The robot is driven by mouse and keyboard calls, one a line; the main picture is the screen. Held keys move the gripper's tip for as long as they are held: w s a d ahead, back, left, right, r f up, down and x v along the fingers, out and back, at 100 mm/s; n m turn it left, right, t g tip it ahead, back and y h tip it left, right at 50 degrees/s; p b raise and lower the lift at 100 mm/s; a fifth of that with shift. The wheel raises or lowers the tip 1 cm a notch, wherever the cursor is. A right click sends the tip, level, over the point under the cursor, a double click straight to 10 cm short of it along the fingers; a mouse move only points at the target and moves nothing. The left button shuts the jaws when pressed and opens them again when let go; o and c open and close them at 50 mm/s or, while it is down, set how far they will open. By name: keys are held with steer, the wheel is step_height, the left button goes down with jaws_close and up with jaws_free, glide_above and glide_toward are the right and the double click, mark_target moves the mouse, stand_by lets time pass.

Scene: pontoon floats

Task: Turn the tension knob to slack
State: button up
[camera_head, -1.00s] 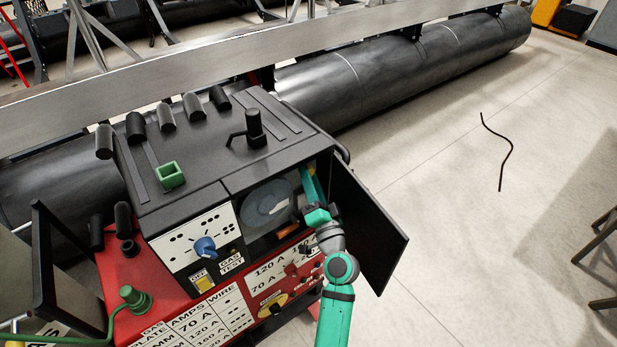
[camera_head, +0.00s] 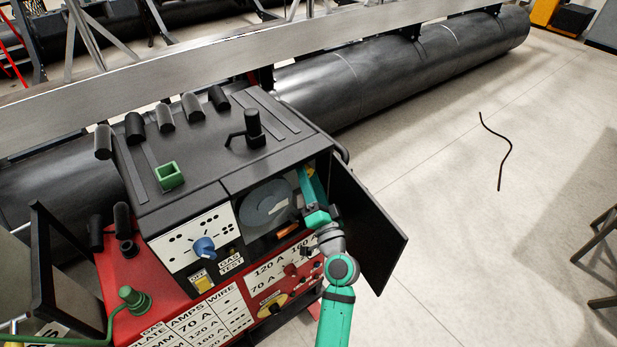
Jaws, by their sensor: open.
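The welding machine has a black upper cabinet (camera_head: 190,195) with its side door (camera_head: 365,230) swung open to the right. Inside the open compartment is a grey wire spool (camera_head: 266,203). A small orange-brown part (camera_head: 288,231) shows below the spool; I cannot tell whether it belongs to the tension knob. I cannot make out the tension knob itself; my arm covers part of the compartment. My gripper (camera_head: 318,215) is at the compartment opening, between the spool and the door. It is open, and its fingertips are hard to see.
The red lower panel (camera_head: 290,272) has more knobs. A green square cup (camera_head: 170,175) sits on top. Clear floor (camera_head: 440,250) lies right of the door.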

steer(key=v, duration=1)
steer(key=shift+s, duration=0.15)
steer(key=w+a+r+m+g+h, duration=0.2)
steer(key=w+a+r+m, duration=0.1)
steer(key=w+m, duration=0.4)
steer(key=shift+w+g, duration=0.3)
steer(key=shift+w, duration=0.95)
steer(key=shift+a+r, duration=0.1)
steer(key=c, duration=1.1)
